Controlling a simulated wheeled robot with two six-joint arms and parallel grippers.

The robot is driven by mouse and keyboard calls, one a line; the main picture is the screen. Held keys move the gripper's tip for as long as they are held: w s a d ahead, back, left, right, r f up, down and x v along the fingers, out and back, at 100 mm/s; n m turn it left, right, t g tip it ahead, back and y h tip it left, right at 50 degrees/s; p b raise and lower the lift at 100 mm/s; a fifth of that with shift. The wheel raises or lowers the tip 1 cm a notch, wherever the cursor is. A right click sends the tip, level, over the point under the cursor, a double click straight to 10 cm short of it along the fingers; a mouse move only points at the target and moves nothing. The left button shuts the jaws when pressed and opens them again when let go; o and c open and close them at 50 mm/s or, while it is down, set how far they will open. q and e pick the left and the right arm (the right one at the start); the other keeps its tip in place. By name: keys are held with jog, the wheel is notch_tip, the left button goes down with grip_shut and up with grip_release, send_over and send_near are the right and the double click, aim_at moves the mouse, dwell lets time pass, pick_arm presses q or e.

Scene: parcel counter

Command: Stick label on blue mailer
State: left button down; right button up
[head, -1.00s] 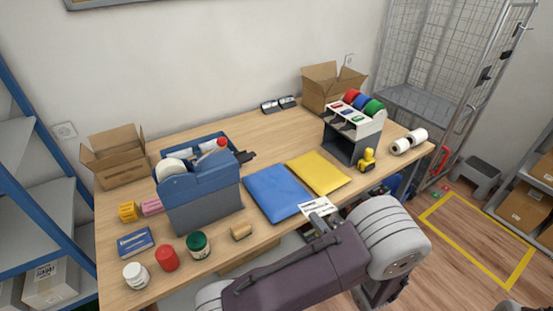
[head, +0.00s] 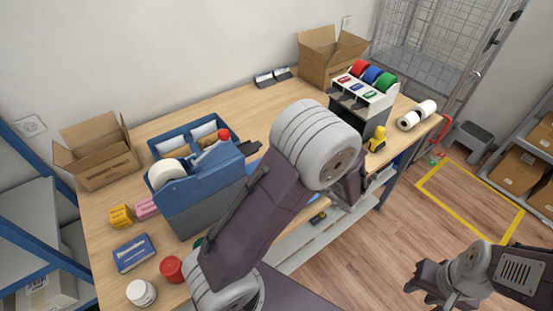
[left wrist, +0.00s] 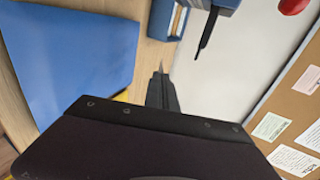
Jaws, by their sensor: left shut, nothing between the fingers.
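The blue mailer (left wrist: 70,55) lies flat at the upper left of the left wrist view, and no label shows on its visible part. In the head view only a sliver of the blue mailer (head: 254,167) shows beside my left arm. My left gripper (left wrist: 161,85) is shut and empty, its fingertips right of the mailer's edge in the left wrist view. In the head view my left arm hides its fingers. I cannot find the loose label now. My right gripper (head: 422,291) is off to the lower right, over the floor, with its fingers apart.
A blue-grey caddy (head: 205,198) stands left of my left arm. A dispenser with coloured rolls (head: 365,98) and a yellow object (head: 377,138) stand at the right. Open cartons (head: 97,152) and (head: 328,58) stand on the table (head: 225,108). A pinned board (left wrist: 292,125) shows at right.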

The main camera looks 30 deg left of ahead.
pick_arm(q)
jog(key=f+b, duration=0.5)
jog(key=f, duration=0.4)
jog(key=shift+a, duration=0.2)
jog(key=shift+f+b, duration=0.5)
jog(key=shift+b, duration=0.2)
jog(key=shift+r, duration=0.1)
jog(key=c, duration=1.6)
grip_release()
jog(key=shift+s, duration=0.1)
jog(key=shift+c, duration=0.2)
jog(key=shift+d, duration=0.1)
